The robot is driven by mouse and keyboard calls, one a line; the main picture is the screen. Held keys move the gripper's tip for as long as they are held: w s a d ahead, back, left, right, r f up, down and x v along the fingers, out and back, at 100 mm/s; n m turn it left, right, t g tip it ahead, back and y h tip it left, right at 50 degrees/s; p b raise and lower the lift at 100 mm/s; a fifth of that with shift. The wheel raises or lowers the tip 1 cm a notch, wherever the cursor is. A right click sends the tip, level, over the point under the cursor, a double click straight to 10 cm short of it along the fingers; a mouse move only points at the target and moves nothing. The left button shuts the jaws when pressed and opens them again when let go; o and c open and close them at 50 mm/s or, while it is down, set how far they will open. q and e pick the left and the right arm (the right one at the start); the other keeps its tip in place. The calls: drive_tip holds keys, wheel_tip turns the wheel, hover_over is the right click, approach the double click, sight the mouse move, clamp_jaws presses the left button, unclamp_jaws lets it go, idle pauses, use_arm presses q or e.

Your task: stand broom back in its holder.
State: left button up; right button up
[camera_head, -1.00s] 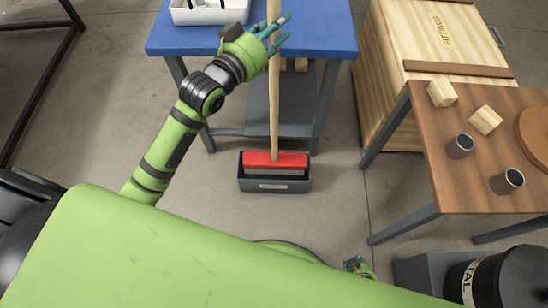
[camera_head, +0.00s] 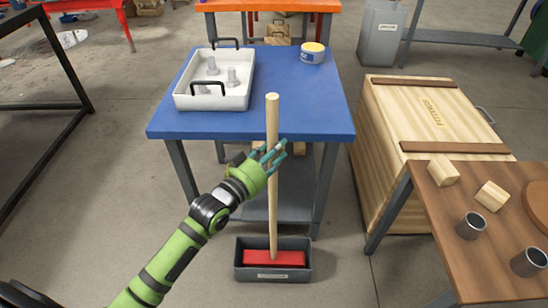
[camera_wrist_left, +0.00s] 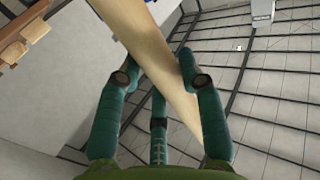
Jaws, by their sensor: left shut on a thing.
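The broom has a pale wooden handle (camera_head: 271,125) and a red head (camera_head: 274,258). It stands nearly upright in front of the blue table. Its head sits within the rim of the dark grey tray-like holder (camera_head: 243,272) on the floor. Whether the bristles touch the holder's bottom is hidden. My left gripper (camera_head: 277,157) is shut on the handle around mid-height. In the left wrist view, teal fingers (camera_wrist_left: 160,82) lie on both sides of the handle (camera_wrist_left: 150,40). My right gripper is not in view.
A blue table (camera_head: 300,110) stands behind the broom with a white bin (camera_head: 238,101) of metal parts and a yellow-lidded tub (camera_head: 312,54). A wooden crate (camera_head: 385,150) and a brown table (camera_head: 470,255) are at right. Floor left of the holder is clear.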

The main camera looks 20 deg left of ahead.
use_arm(q)
drive_tip(key=shift+f, duration=0.35)
drive_tip(key=o, duration=1.1)
drive_tip(key=shift+f, duration=0.3)
drive_tip(key=shift+o, duration=0.2)
drive_tip(key=shift+r, duration=0.15)
drive_tip(key=v, duration=1.2)
drive_tip(key=shift+p, duration=0.45)
